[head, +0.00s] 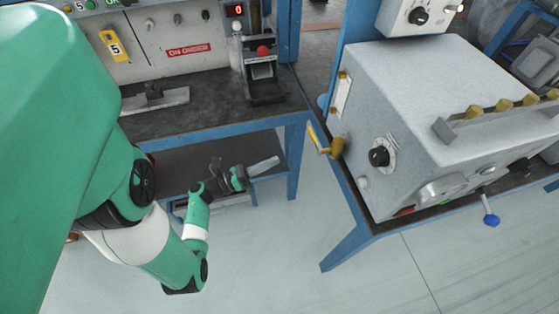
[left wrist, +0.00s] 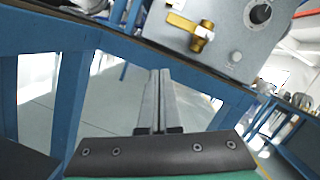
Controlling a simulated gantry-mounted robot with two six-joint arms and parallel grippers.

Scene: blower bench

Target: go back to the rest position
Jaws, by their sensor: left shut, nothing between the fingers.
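My left gripper (head: 264,166) shows in the head view at the end of my green and white arm, in front of the lower shelf of the left bench. It also shows in the left wrist view (left wrist: 160,75), where its two long fingers lie together with nothing between them. It is below the level of the bench tops and apart from the grey machine box. My right gripper is in neither view.
A grey machine box (head: 440,95) with a brass valve (head: 327,146) stands on a blue-framed bench at right. The dark left bench top (head: 215,110) carries a black device (head: 262,75) with a red button. The pale floor (head: 300,260) is open between and before the benches.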

